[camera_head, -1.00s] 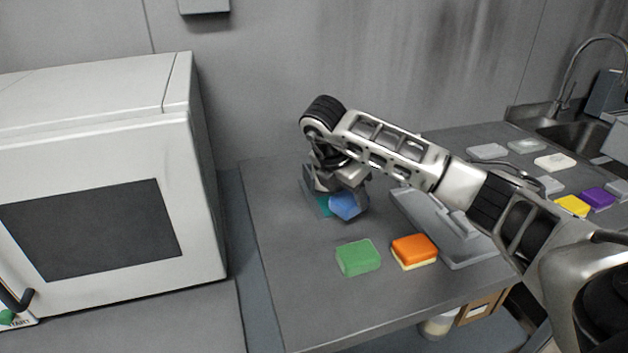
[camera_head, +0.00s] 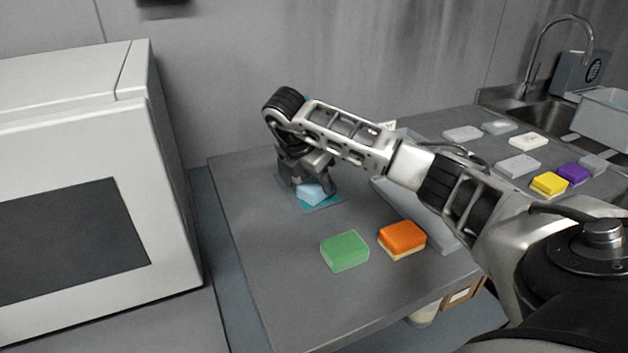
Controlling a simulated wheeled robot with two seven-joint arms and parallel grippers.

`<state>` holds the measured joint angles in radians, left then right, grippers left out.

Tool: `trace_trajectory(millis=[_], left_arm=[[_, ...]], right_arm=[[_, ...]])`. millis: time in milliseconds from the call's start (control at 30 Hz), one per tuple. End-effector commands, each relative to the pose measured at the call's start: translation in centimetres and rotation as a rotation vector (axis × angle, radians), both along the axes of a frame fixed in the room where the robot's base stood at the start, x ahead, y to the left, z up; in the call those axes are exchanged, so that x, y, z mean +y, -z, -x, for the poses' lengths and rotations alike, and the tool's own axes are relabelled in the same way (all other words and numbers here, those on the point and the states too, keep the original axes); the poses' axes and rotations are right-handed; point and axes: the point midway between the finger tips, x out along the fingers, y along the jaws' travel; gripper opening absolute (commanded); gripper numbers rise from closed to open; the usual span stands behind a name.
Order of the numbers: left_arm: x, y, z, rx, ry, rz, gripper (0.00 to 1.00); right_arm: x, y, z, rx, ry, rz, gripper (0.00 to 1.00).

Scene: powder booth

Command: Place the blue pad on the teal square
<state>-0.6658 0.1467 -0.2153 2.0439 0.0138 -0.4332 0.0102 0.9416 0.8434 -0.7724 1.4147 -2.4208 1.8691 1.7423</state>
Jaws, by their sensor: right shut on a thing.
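The blue pad (camera_head: 311,193) is in the head view, left of the middle, under my right gripper (camera_head: 312,186). My right gripper points down and is shut on the pad. The teal square (camera_head: 322,205) lies flat on the grey table, and its edges show around and in front of the pad. The pad is over the square; I cannot tell whether it touches it. The gripper and wrist hide the pad's far side. My left gripper is not in view.
A green pad (camera_head: 344,251) and an orange pad (camera_head: 402,239) lie nearer on the table (camera_head: 290,290). A grey tray (camera_head: 436,226) sits partly behind my right arm. More pads, including a yellow one (camera_head: 549,184), lie at right near the sink. A white oven (camera_head: 90,200) stands left.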

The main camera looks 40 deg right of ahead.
Motion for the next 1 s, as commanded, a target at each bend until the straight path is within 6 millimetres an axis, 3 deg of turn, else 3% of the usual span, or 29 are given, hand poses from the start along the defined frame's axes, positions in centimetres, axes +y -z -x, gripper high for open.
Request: trace_trajectory(millis=[67,100,133,400,567,800,900,1000], left_arm=[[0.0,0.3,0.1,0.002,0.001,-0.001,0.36],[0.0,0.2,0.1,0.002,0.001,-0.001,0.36],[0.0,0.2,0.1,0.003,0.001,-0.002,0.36],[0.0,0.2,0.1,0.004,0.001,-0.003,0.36],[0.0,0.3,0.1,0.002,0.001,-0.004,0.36],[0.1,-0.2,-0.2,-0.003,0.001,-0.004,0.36],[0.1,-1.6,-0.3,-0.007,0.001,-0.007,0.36],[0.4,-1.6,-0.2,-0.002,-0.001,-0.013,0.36]], right_arm=[[0.0,0.3,0.0,0.0,-0.001,0.0,0.24],[0.0,0.2,0.0,0.0,0.0,0.0,0.55],[0.0,0.2,0.0,0.0,-0.001,0.0,0.59],[0.0,0.1,0.0,0.0,0.0,0.0,0.59],[0.5,-1.0,-0.1,-0.003,-0.002,-0.001,0.59],[2.4,-5.9,0.1,-0.006,-0.004,-0.002,0.59],[3.1,-8.3,0.2,-0.005,-0.003,0.002,0.59],[3.7,-9.7,0.2,-0.004,-0.002,0.002,0.59]])
